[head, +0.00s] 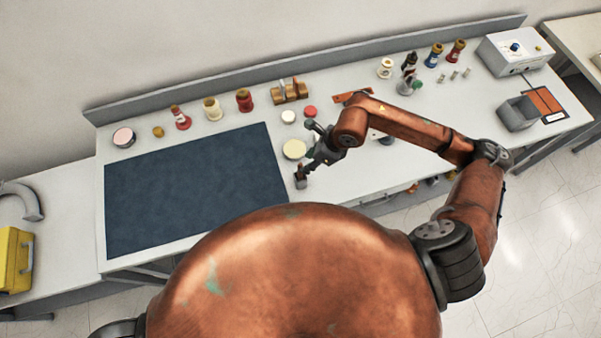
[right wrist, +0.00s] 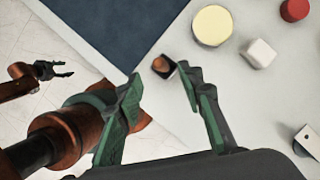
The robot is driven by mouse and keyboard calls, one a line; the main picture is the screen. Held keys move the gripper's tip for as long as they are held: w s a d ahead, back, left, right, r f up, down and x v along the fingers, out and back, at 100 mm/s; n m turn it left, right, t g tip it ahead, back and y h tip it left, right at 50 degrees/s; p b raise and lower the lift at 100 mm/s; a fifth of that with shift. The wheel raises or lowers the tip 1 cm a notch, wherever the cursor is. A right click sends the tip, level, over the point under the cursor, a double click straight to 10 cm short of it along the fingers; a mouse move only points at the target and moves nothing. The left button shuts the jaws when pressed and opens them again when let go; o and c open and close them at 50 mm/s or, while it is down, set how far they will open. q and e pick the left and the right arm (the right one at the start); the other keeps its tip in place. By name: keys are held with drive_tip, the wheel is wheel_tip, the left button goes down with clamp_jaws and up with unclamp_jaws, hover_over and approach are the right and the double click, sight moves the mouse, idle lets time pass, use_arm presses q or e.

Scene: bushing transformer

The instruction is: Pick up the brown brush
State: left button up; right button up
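A small brown-topped dark piece (head: 301,180), which looks like the brown brush, stands at the front part of the white table, just right of the dark mat. In the right wrist view the brush (right wrist: 163,67) shows from above, beyond and between the fingertips. My right gripper (head: 309,150) is above and beside it. In the right wrist view the right gripper (right wrist: 159,75) has its fingers wide apart, with nothing between them that I can see held. My left gripper (right wrist: 64,70) shows small at the left of the right wrist view, fingers apart and empty; the head view does not show it.
The dark mat (head: 190,185) covers the table's left half. A cream disc (head: 294,149), a white block (head: 288,116) and a red cap (head: 310,111) lie near my right gripper. Insulators (head: 244,100) and a wooden stand (head: 290,91) line the back. A control box (head: 514,50) stands right.

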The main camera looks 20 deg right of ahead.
sight(300, 174)
drive_tip(key=p+x, duration=0.3)
drive_tip(key=x, duration=0.3)
drive_tip(key=shift+a+f, duration=0.1)
drive_tip(key=shift+f, duration=0.3)
drive_tip(key=shift+w+a+f, duration=0.1)
drive_tip(key=shift+a+f, duration=0.05)
drive_tip(key=shift+f, duration=0.25)
clamp_jaws()
